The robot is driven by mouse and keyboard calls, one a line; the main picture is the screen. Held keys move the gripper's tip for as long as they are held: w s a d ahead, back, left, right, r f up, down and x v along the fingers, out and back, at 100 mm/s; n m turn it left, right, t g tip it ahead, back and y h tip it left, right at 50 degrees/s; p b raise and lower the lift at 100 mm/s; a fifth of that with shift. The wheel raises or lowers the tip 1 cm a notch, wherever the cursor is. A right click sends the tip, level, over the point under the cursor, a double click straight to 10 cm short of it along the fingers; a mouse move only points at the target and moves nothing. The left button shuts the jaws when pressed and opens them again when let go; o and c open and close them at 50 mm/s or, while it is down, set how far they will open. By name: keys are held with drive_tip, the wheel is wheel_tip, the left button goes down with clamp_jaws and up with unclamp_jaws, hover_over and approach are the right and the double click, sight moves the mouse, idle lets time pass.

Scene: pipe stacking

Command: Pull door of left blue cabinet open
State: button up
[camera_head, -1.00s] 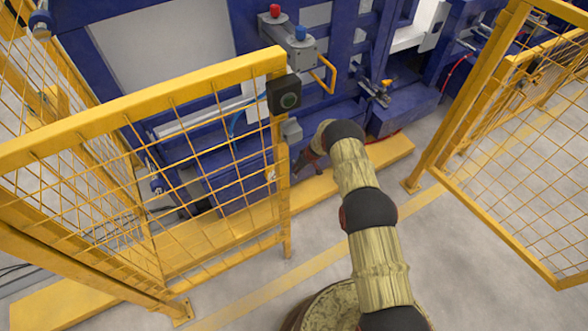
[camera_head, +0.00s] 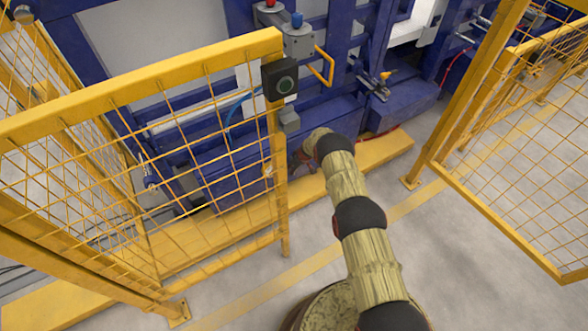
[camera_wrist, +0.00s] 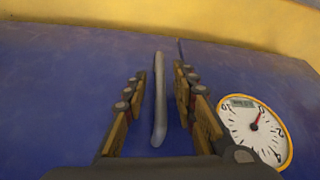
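The wrist view shows a blue cabinet door (camera_wrist: 60,85) with a pale grey bar handle (camera_wrist: 160,100). My gripper (camera_wrist: 158,82) is open, with one finger on each side of the handle and gaps showing on both sides. I cannot tell how deep the handle sits between the fingers. A thin dark seam runs near the handle's upper right; the door looks shut. In the head view, a low blue cabinet (camera_head: 222,172) stands behind the yellow mesh fence. My gripper is mostly hidden there, beyond my arm's end near the fence post.
A round white gauge (camera_wrist: 256,130) sits right of the handle. The yellow fence panel (camera_head: 130,110) carries a black button box (camera_head: 280,86) close to my arm. Another fence panel (camera_head: 520,170) stands at right. Grey floor (camera_head: 440,260) lies open between them.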

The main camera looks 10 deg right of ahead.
clamp_jaws()
idle(0.9)
